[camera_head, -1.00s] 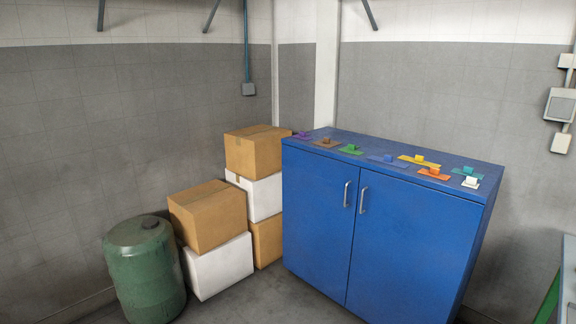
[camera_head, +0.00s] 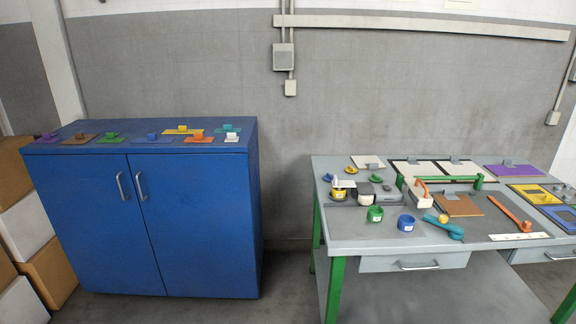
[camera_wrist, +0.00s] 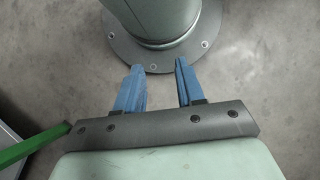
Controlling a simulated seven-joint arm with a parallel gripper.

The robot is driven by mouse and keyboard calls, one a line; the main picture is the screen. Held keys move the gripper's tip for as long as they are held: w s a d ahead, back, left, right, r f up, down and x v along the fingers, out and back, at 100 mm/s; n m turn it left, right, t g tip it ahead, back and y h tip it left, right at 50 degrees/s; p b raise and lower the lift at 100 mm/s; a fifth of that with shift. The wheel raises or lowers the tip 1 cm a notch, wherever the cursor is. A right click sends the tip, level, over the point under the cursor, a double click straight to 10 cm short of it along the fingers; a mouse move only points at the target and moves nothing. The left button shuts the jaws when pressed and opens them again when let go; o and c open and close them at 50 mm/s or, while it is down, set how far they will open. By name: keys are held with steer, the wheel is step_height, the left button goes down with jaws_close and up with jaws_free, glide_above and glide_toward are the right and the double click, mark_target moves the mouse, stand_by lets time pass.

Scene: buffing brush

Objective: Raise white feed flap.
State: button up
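Several flat panels lie on the grey workbench (camera_head: 340,235) at the right of the head view. A small white panel (camera_head: 367,161) lies at the back left, and two larger whitish panels, one left (camera_head: 412,172) and one right (camera_head: 458,169), lie side by side behind a green bar. Small grey tabs show at their far edges. I cannot tell which is the white feed flap; all look flat. My gripper (camera_wrist: 158,66) shows only in the wrist view, its blue fingers apart and empty above the floor, far from the panels.
The bench also holds a purple panel (camera_head: 515,171), a brown panel (camera_head: 458,205), a green cup (camera_head: 375,214), a blue cup (camera_head: 406,223) and a teal tool (camera_head: 444,227). A blue cabinet (camera_head: 190,220) stands left, with coloured pieces on top. Floor shows between cabinet and bench.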

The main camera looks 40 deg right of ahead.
steer(key=w+d+r+m+t+y, duration=0.1)
steer(key=w+d+r+m, duration=0.1)
steer(key=w+d, duration=0.8)
steer(key=w+d+r+m+t+y, duration=0.1)
steer(key=w+d+r, duration=0.15)
steer(key=w, duration=1.35)
steer(key=w+d+r+m+t, duration=0.1)
steer(key=w+d+r, duration=0.6)
steer(key=d, duration=0.4)
steer(key=w+d+r+m+t, duration=0.1)
steer(key=w+d+r+t, duration=0.1)
steer(key=w+d+r, duration=0.7)
steer(key=d+r+m, duration=0.1)
steer(key=d+r, duration=0.3)
steer(key=d, duration=0.4)
steer(key=d+r, duration=0.5)
steer(key=d, duration=0.2)
step_height(320, 180, up, 38)
steer(key=m+t, duration=0.3)
glide_above(344, 183)
steer(key=shift+h, duration=0.3)
steer(key=f, duration=0.4)
steer(key=w+a+f, duration=0.1)
steer(key=f, duration=0.4)
steer(key=w+a+f, duration=0.1)
steer(key=f, duration=0.3)
steer(key=shift+a+f, duration=0.15)
steer(key=shift+f, duration=0.1)
